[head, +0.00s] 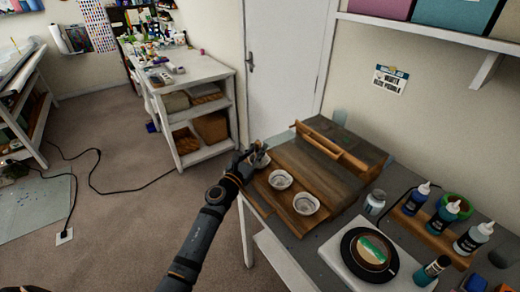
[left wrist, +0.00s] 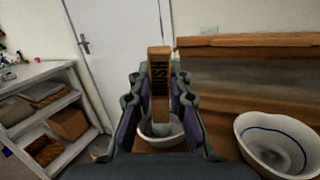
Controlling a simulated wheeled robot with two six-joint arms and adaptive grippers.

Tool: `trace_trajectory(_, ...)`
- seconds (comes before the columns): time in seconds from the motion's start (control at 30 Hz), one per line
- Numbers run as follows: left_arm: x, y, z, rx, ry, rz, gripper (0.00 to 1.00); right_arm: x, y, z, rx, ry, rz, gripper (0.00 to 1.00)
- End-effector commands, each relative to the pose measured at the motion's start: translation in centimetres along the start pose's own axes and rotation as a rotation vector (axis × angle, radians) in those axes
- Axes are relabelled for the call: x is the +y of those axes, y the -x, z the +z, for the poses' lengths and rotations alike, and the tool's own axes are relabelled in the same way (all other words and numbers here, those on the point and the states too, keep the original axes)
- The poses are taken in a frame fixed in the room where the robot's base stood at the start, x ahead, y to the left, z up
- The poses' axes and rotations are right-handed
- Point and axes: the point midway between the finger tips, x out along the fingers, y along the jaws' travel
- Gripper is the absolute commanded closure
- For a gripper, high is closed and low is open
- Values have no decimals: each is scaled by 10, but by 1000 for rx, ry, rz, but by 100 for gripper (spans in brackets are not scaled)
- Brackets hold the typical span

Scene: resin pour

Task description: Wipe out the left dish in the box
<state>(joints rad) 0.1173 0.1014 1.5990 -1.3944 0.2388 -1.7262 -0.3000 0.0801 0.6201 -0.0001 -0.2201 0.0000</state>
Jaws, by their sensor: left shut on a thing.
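The left dish (head: 264,161) is partly hidden by my left gripper (head: 252,156). The middle dish (head: 280,180) and the right dish (head: 306,204) show clearly. My left gripper is shut on an upright wooden-handled brush (left wrist: 159,75) with dark lettering that ends in "USH". The brush's pale lower end is over or in the left dish (left wrist: 153,141); whether it touches the bottom is hidden. My right gripper is not in view.
Right of the box are a small jar (head: 375,202), paint bottles (head: 415,199) on a wooden rack and a round black plate (head: 368,255) on a white board. A white shelf unit (head: 190,105) stands behind at the left. A shelf overhangs at the upper right.

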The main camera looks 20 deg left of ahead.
Motion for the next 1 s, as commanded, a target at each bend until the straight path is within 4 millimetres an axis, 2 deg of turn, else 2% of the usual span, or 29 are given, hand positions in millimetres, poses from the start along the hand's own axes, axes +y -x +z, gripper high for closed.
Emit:
trace_trajectory(0.57, -11, 4, 2, -1, 1, 0, 100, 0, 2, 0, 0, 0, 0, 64)
trace_trajectory(1.0, -11, -7, 0, -1, -1, 0, 100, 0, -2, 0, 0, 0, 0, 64)
